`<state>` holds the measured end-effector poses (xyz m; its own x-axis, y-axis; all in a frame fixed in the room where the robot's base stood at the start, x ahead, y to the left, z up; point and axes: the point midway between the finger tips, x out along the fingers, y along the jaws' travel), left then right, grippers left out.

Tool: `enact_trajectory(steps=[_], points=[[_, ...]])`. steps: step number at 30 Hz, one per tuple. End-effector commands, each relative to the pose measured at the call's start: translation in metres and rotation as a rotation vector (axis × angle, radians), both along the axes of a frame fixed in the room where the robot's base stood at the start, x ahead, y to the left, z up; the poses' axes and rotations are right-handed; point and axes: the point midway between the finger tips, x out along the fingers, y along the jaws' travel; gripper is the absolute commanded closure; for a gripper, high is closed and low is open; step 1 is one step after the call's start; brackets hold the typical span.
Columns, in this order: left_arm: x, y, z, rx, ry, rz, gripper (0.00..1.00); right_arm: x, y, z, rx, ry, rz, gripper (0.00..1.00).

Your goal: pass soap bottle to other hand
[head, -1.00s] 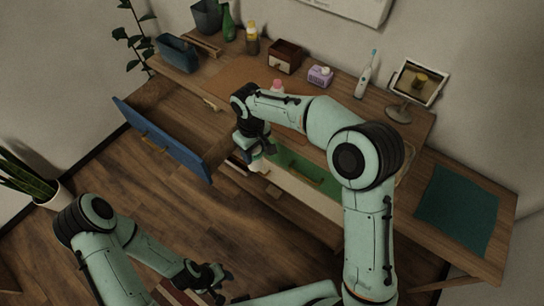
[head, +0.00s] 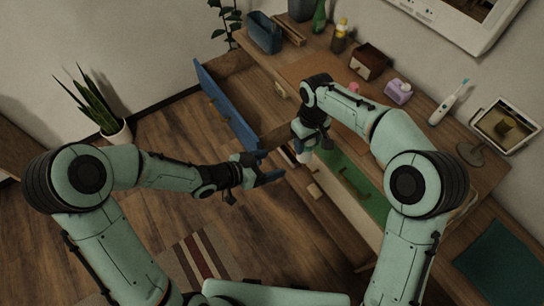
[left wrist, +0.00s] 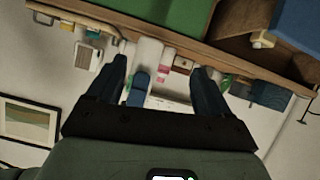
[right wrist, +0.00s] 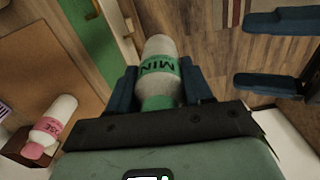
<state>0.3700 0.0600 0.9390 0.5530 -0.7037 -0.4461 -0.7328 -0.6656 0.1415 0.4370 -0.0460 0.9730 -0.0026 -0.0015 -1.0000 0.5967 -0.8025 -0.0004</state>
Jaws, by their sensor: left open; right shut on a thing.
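The soap bottle (right wrist: 160,62) is white with a green label band reading "MIN" and a green part by the jaws. My right gripper (right wrist: 160,88) is shut on it. In the head view the bottle (head: 303,156) hangs below my right gripper (head: 312,140), in front of the desk. My left gripper (head: 265,172) is open and empty, a short way left of the bottle and apart from it. Its two fingers (right wrist: 278,52) show at the upper right of the right wrist view. In the left wrist view a white body, likely the bottle (left wrist: 149,52), shows between the open fingers (left wrist: 160,85).
A blue-fronted drawer (head: 225,105) stands pulled out behind the grippers.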

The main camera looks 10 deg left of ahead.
Motion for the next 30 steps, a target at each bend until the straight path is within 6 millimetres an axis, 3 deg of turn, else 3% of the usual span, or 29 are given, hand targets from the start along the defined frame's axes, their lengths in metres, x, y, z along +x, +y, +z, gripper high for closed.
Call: enact_trajectory(steps=[1,3,8,24,30], points=[[0.001,-0.004,0.016,0.008,-0.056,-0.039,0.20,0.000,0.000,0.000,0.001,-0.001,0.000,0.87],[0.000,-0.008,0.030,0.017,-0.107,-0.082,0.20,0.000,0.000,0.000,0.001,-0.001,0.000,0.87],[-0.001,-0.016,0.042,0.027,-0.157,-0.130,0.20,0.000,0.000,0.000,0.001,-0.001,0.000,0.87],[0.045,-0.084,0.007,0.028,-0.155,-0.132,0.20,0.000,0.000,0.000,0.001,-0.001,0.000,0.87],[0.056,-0.100,-0.001,0.028,-0.156,-0.131,0.20,0.000,0.000,0.000,0.001,-0.001,0.000,0.87]])
